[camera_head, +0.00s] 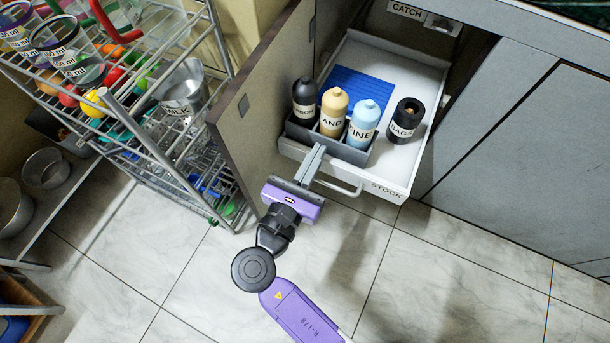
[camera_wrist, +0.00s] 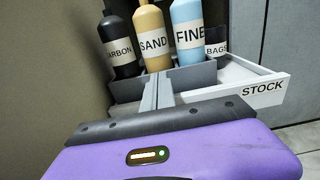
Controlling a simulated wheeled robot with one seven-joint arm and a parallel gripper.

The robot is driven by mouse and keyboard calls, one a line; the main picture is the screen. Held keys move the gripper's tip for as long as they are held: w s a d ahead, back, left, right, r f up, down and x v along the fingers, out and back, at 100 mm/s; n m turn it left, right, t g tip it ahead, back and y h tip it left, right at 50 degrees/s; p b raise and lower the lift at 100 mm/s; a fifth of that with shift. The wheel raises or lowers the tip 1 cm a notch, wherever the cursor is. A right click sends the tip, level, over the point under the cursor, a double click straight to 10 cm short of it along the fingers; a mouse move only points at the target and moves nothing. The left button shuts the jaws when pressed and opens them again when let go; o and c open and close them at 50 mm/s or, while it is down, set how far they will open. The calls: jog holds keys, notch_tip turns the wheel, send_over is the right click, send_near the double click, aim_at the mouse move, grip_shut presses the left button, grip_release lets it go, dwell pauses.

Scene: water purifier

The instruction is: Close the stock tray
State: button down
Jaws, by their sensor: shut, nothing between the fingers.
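The white stock tray (camera_head: 429,78) is pulled out of the cabinet, its front labelled STOCK; the label side also shows in the wrist view (camera_wrist: 262,92). A grey caddy (camera_head: 344,152) near its front holds a black CARBON bottle (camera_head: 305,98), a tan SAND bottle (camera_head: 333,112) and a blue FINE bottle (camera_head: 364,124). A black BAGS container (camera_head: 406,120) stands at the right of the tray. My gripper (camera_head: 314,152) is shut and empty at the tray's front, by the caddy and left of the front handle (camera_head: 338,188). Whether its tips touch anything is unclear.
The open cabinet door (camera_head: 258,105) stands close left of my gripper. A wire rack (camera_head: 165,150) with cups and a MILK pot (camera_head: 183,88) is further left. A CATCH label (camera_head: 407,11) is above the tray. The tiled floor (camera_head: 440,270) in front is clear.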

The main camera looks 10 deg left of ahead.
jog(key=shift+w+d, duration=0.25)
jog(key=shift+w, duration=0.45)
